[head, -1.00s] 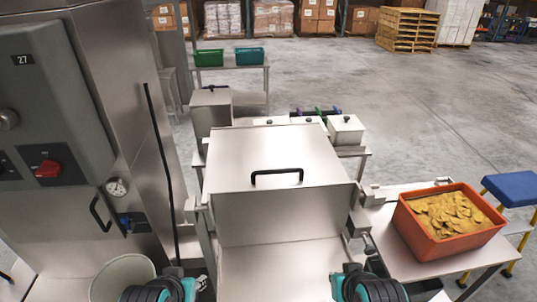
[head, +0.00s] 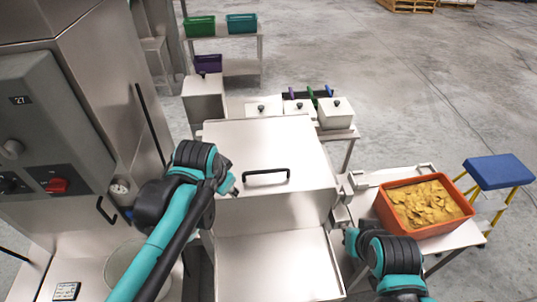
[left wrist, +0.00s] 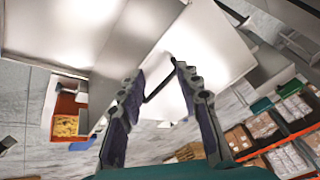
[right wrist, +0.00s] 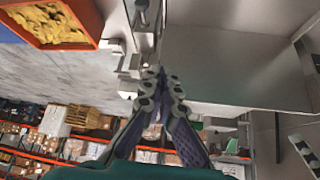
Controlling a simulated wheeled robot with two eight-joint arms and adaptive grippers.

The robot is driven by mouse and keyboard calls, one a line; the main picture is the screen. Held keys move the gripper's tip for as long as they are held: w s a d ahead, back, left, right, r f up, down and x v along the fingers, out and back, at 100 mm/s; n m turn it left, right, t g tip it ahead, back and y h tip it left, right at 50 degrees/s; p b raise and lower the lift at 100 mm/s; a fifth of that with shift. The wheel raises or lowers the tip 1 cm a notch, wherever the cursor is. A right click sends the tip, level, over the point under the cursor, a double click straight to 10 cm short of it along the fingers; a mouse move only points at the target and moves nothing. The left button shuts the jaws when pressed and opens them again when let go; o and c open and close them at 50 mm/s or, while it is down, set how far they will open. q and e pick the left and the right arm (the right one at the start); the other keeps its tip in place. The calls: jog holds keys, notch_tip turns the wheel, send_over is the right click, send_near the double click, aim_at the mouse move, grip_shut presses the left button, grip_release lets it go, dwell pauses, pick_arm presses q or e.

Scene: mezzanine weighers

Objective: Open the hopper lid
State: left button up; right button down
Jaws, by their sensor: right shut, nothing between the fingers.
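The hopper lid (head: 265,150) is a flat steel cover lying closed on the hopper. Its black bar handle (head: 266,177) is near the front edge. My left gripper (head: 234,184) is just left of the handle in the head view. In the left wrist view the left gripper (left wrist: 157,72) is open, its fingers apart, and the handle (left wrist: 158,88) shows between and beyond them; I see no contact. My right gripper (head: 350,240) is low at the hopper's right front side. In the right wrist view its fingertips (right wrist: 160,74) are together and empty.
An orange bin (head: 425,230) of yellow chips stands on the right side table. A steel cabinet (head: 85,120) with gauge and knobs rises close on the left. Small lidded boxes (head: 335,112) stand behind the hopper.

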pick_arm(q)
jog(key=w+d+m+g, duration=0.2)
jog(key=w+d+m, duration=0.25)
jog(key=w, duration=0.45)
jog(key=m+g, duration=0.1)
jog(key=m, duration=0.4)
send_near(265, 171)
jog(key=shift+y, duration=0.3)
jog(key=shift+w+d+f+b, duration=0.1)
jog(key=shift+w+f+b, duration=0.15)
jog(key=shift+f, duration=1.05)
jog(key=shift+w+a+f+b, duration=0.1)
jog(key=shift+w+f, duration=0.25)
jog(key=shift+f, duration=1)
jog(key=shift+w+d+f+b, duration=0.1)
jog(key=shift+w+f+b, duration=0.15)
jog(key=shift+f, duration=1.05)
grip_shut()
